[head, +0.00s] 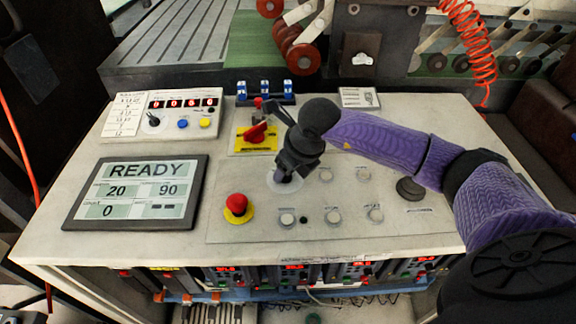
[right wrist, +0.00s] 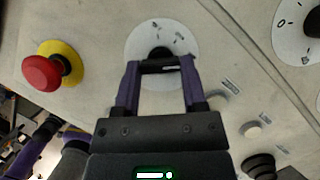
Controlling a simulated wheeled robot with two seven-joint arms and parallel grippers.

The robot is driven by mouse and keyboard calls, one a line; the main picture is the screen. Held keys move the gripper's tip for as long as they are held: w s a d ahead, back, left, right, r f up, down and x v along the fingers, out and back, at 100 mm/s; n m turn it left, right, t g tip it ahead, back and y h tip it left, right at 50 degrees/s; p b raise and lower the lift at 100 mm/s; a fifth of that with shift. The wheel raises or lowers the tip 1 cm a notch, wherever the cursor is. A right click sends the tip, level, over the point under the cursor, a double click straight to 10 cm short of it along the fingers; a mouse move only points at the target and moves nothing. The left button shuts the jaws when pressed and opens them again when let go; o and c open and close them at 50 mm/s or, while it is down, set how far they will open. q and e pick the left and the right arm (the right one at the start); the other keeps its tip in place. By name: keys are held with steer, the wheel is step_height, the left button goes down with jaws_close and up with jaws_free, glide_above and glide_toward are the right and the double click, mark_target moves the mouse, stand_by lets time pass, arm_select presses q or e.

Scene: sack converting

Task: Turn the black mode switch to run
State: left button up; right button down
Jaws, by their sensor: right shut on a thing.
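The black mode switch (right wrist: 160,53) sits on a round white dial plate (right wrist: 142,42) in the right wrist view. My right gripper (right wrist: 160,68) is shut on it, with one purple finger on each side. In the head view my right gripper (head: 285,176) reaches down to the panel and hides most of the switch; the white dial plate (head: 272,184) shows around its tip. The dial's marks are too small to read, and I cannot tell which one the switch points to. My left gripper is not in view.
A red emergency button (head: 237,204) stands close by at the lower left. Several push buttons (head: 333,215) and a black knob (head: 410,188) lie to the right. A red rotary handle (head: 255,133) stands behind. The screen (head: 137,192) reads READY.

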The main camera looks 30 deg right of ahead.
steer(key=shift+c, duration=0.7)
jaws_free()
steer(key=shift+r, duration=0.1)
steer(key=p+v, duration=0.1)
steer(key=v, duration=0.8)
steer(key=shift+s+r+p, duration=0.3)
